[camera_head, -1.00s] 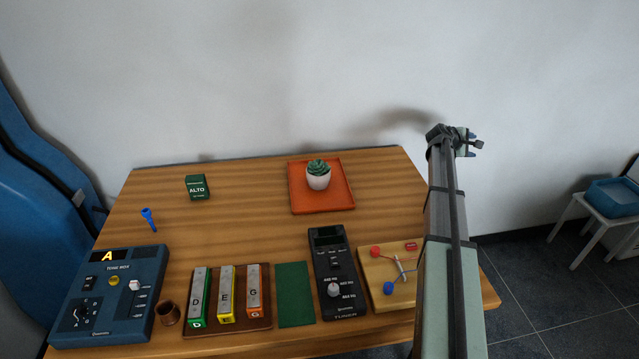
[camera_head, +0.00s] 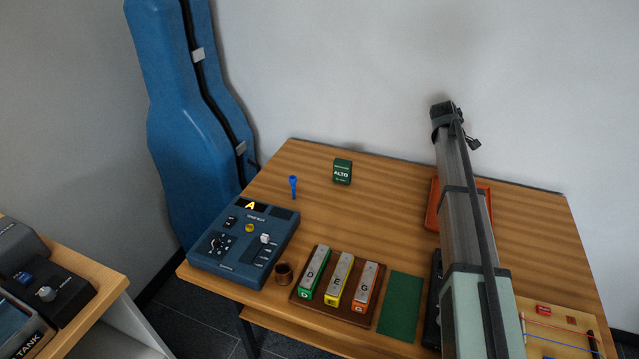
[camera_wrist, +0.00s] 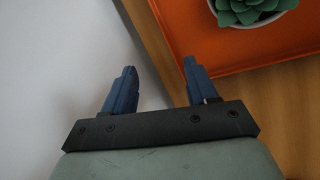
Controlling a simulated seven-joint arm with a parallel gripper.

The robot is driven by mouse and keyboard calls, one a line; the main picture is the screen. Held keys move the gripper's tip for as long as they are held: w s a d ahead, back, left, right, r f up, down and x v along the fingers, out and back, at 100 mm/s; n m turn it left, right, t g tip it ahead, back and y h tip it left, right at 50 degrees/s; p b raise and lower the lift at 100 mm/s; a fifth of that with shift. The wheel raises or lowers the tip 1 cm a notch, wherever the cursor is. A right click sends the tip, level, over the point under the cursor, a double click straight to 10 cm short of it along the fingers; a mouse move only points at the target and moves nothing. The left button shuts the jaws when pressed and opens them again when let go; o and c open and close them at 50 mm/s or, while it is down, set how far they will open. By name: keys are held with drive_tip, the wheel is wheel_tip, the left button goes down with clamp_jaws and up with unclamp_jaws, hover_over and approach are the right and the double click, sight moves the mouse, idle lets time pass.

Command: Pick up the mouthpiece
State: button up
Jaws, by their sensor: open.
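The blue mouthpiece (camera_head: 293,187) stands upright, narrow end down, on the wooden table near its left edge, behind the blue tone box. It is not in the wrist view. My gripper (camera_wrist: 159,68) is open and empty, its two blue fingers apart in the wrist view. It is near the wall and the orange tray, far to the right of the mouthpiece. In the head view the arm mostly hides the gripper.
A green ALTO box (camera_head: 342,171) stands right of the mouthpiece. The blue tone box (camera_head: 244,250), a brown cup (camera_head: 284,273) and a rack of D, E, G bars (camera_head: 309,294) line the front. The orange tray (camera_wrist: 183,38) holds a succulent (camera_wrist: 247,8). Mid-table is clear.

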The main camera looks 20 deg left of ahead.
drive_tip(key=s+a+r+n+g+y, duration=0.15)
drive_tip(key=s+a, duration=0.25)
drive_tip(key=a, duration=0.9)
drive_tip(key=s+a+r+n+y, duration=0.15)
drive_tip(key=s+a, duration=0.25)
drive_tip(key=a, duration=1)
drive_tip(key=s+a+r+n+g, duration=0.1)
drive_tip(key=s+a, duration=0.4)
drive_tip(key=a, duration=0.1)
drive_tip(key=s+a+n+g+y, duration=0.1)
drive_tip(key=s+a, duration=0.4)
drive_tip(key=a, duration=0.2)
drive_tip(key=s+a+r+g, duration=0.1)
drive_tip(key=s+a, duration=0.4)
drive_tip(key=a, duration=0.2)
drive_tip(key=shift+a+r+n, duration=0.15)
drive_tip(key=shift+r+n, duration=0.15)
drive_tip(key=shift+n, duration=0.1)
drive_tip(key=shift+s+a, duration=0.1)
drive_tip(key=shift+a, duration=0.05)
drive_tip(key=shift+f, duration=0.3)
hover_over(293, 188)
drive_tip(key=f, duration=0.5)
drive_tip(key=w+f, duration=0.1)
drive_tip(key=f, duration=0.2)
drive_tip(key=shift+a, duration=0.3)
drive_tip(key=shift+s+d+f, duration=0.15)
drive_tip(key=shift+f, duration=2.4)
drive_tip(key=shift+c, duration=0.3)
clamp_jaws()
